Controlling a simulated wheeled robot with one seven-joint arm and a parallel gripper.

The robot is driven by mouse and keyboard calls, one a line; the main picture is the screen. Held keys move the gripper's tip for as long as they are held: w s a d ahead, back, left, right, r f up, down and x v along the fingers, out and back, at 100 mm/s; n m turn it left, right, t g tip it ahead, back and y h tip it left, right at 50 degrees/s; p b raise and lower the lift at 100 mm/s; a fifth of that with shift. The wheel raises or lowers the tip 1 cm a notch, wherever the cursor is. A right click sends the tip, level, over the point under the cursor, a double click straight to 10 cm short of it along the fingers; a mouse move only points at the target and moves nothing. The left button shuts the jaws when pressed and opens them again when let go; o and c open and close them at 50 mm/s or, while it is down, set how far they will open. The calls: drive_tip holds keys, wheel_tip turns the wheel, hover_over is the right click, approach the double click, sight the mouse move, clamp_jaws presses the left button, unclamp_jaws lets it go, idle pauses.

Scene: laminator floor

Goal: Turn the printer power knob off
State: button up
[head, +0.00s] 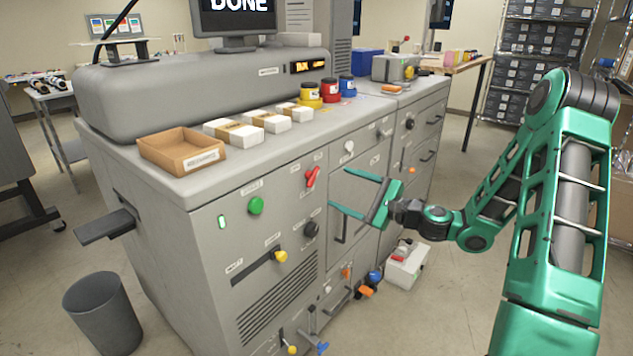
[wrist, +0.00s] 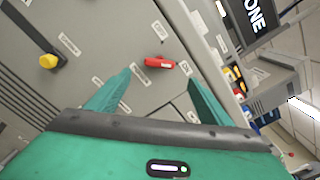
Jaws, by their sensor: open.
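The grey printer cabinet (head: 200,215) has several controls on its front face. A red lever-like knob (head: 312,177) sits in the upper middle of that face, tilted in the head view. The red knob also shows in the wrist view (wrist: 159,62), just beyond and between my fingertips. A round black knob (head: 311,229) is below it in the head view. The labels are too small to read, so I cannot tell which knob is power. My gripper (head: 340,188) is open and empty, right of the red knob in the head view, apart from it.
A green button (head: 256,206) and a yellow slider knob (head: 281,256) share the front face. A cardboard tray (head: 182,150), white boxes and coloured jars (head: 330,89) stand on top. A grey bin (head: 103,313) stands front left. A white box (head: 407,264) is on the floor.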

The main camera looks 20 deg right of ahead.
sight(315, 178)
drive_tip(key=x, duration=1)
drive_tip(key=shift+s, duration=0.1)
drive_tip(key=c, duration=1)
drive_tip(key=shift+c, duration=0.2)
